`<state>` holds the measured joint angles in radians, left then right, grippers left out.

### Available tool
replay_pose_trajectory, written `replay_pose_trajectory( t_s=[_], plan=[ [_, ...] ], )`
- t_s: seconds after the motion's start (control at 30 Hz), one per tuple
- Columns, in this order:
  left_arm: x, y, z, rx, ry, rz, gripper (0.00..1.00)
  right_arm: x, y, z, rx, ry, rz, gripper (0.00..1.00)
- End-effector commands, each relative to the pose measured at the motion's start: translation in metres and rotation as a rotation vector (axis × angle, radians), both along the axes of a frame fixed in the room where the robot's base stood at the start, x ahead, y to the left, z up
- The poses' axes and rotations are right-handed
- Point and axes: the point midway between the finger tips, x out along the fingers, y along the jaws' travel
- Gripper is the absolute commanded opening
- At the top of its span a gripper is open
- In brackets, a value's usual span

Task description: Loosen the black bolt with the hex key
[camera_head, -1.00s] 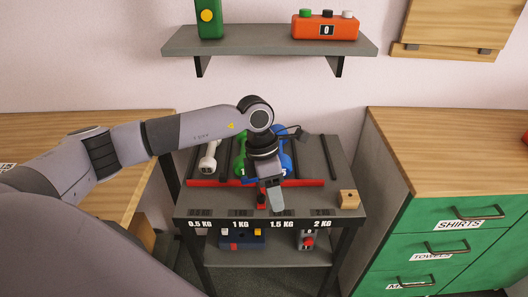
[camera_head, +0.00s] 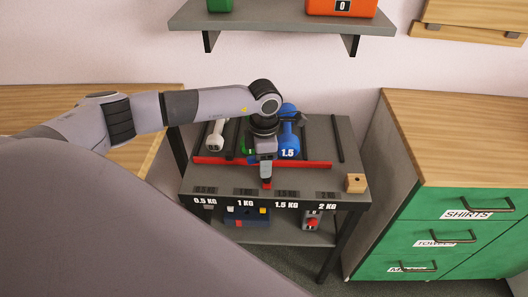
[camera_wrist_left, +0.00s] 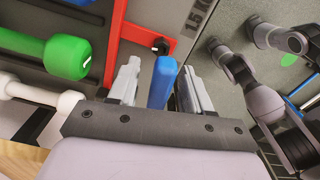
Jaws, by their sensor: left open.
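My left gripper (camera_head: 266,180) points down at the front of the weight rack, its fingers apart. In the left wrist view a blue bar-like piece (camera_wrist_left: 162,82) lies between the fingers (camera_wrist_left: 160,88); I cannot tell whether it is the hex key, or whether a finger touches it. The small black bolt (camera_wrist_left: 160,46) shows just beyond it, at the end of a red bracket (camera_wrist_left: 140,38). In the head view a bit of red (camera_head: 267,185) shows at the fingertips, and the bolt is hidden. I do not see my right gripper.
The rack holds a white (camera_head: 216,135), a green (camera_head: 247,148) and a blue dumbbell (camera_head: 288,140) behind a red rail (camera_head: 315,164). A small wooden block (camera_head: 355,183) sits at the right front. A drawer cabinet (camera_head: 450,140) stands to the right, and a shelf (camera_head: 280,18) hangs above.

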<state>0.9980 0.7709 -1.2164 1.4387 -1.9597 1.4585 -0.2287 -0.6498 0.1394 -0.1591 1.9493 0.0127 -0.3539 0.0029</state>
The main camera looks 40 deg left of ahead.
Motion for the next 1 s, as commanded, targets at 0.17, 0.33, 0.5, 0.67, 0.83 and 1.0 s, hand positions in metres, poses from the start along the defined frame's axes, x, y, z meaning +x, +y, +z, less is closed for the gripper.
replay_pose_trajectory(
  t_s=[0.17,0.33,0.5,0.67,0.83,1.0],
  plan=[
    [0.000,0.000,-0.001,0.000,0.000,0.000,0.49,0.000,0.000,0.000,0.000,0.000,0.000,1.00],
    [0.000,0.000,-0.001,-0.001,-0.001,0.000,0.13,0.000,0.000,0.000,0.000,0.000,0.000,1.00],
    [0.000,0.000,0.000,-0.001,-0.001,0.003,0.00,0.000,0.000,0.000,0.000,0.000,0.000,1.00],
    [0.000,-0.001,0.001,-0.001,-0.001,0.105,0.00,0.000,0.000,0.005,0.000,0.000,0.000,1.00],
    [0.000,-0.003,0.002,-0.001,-0.001,0.308,0.00,0.000,0.000,0.011,0.000,0.000,0.000,1.00],
    [0.001,-0.005,0.002,-0.003,-0.004,0.506,0.00,0.000,0.000,0.018,0.000,0.000,0.000,1.00]
  ],
)
